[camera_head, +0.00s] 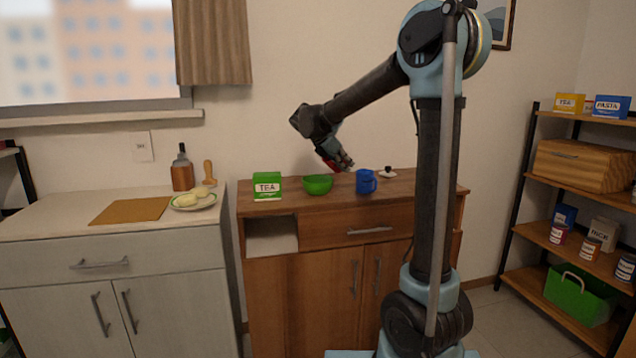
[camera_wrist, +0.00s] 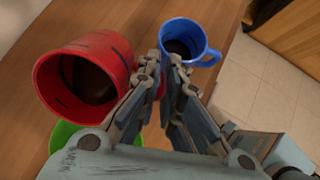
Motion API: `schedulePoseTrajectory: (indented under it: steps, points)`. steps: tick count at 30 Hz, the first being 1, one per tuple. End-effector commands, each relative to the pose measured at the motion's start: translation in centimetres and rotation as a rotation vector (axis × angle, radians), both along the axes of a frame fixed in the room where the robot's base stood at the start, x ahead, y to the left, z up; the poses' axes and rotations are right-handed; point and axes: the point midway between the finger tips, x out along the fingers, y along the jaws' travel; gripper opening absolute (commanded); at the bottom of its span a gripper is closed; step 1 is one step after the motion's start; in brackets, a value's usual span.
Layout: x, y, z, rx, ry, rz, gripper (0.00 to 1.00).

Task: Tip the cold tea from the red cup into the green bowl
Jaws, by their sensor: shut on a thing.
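The red cup (camera_wrist: 58,82) is held up in my gripper (camera_wrist: 166,68), whose fingers are shut on its handle side. The wrist view looks into the cup's mouth, where dark tea (camera_wrist: 92,80) shows; I cannot tell how far the cup is tilted. In the head view the cup (camera_head: 331,165) is a small red patch, mostly hidden by my gripper (camera_head: 346,164). The green bowl (camera_head: 318,185) stands on the wooden cabinet, below and a little left of the cup. In the wrist view only part of the bowl (camera_wrist: 62,136) shows below the cup.
A blue mug (camera_head: 366,182) stands on the cabinet right of the bowl, with a white lidded thing (camera_head: 387,173) behind it. A green tea box (camera_head: 267,187) stands left of the bowl. The cabinet's front strip is clear.

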Motion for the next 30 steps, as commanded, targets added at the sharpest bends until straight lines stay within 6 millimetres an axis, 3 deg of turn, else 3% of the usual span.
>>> schedulePoseTrajectory:
  steps: [30]
  points:
    - [-0.03,0.14,-0.59,-0.108,-0.086,-0.003,0.0]
